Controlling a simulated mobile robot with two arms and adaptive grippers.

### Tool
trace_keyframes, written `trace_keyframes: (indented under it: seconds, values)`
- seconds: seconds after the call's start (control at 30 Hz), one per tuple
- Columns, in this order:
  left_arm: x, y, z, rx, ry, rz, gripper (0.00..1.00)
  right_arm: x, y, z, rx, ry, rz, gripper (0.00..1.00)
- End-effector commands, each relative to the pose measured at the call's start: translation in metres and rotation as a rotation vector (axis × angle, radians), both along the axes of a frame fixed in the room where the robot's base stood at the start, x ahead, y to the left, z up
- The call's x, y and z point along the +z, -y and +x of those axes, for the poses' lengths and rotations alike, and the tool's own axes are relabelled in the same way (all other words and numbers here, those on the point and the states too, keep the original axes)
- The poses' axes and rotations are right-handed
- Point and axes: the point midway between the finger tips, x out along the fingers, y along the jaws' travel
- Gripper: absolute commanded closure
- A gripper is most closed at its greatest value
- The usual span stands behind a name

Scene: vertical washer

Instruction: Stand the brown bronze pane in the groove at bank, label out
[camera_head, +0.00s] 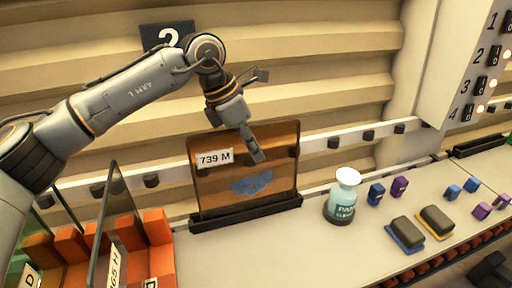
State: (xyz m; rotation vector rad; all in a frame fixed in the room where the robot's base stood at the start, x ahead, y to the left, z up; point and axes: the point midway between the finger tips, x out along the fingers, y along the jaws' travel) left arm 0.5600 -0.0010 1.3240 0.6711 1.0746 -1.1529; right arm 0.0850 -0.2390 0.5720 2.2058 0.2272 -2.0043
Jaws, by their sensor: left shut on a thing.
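The brown bronze pane (215,185) stands nearly upright at the middle of the counter. Its lower edge is at a long black grooved holder (245,212); I cannot tell whether it is fully seated. Its white label, 739 M, faces me at the upper left, and a blue smear marks its lower middle. My left gripper (254,150) reaches down from above and is shut on the pane at its top edge, right of the label. The far finger is hidden behind the pane. My right gripper is not clearly seen.
At left, a dark glass pane (112,215) stands in a rack with orange dividers (158,226). A rail with black pads (368,135) runs behind. A numbered switch panel (465,60) is upper right.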

Motion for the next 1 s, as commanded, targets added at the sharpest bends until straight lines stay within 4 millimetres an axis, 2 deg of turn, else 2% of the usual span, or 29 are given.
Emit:
trace_keyframes:
  seconds: [0.03, 0.5, 1.0]
  values:
    - [-0.0069, 0.0013, -0.0012, 0.001, -0.008, -0.007, 1.0, -0.005, -0.0001, 0.0001, 0.0, 0.0, 0.0, 0.6]
    - [-0.0147, 0.0037, -0.0033, -0.002, -0.013, -0.013, 1.0, -0.0126, -0.0002, 0.0002, 0.0, 0.0, 0.0, 0.6]
    - [-0.0145, 0.0053, -0.0033, -0.005, -0.01, -0.016, 1.0, -0.0131, -0.0005, 0.0001, -0.001, 0.0, 0.0, 0.6]
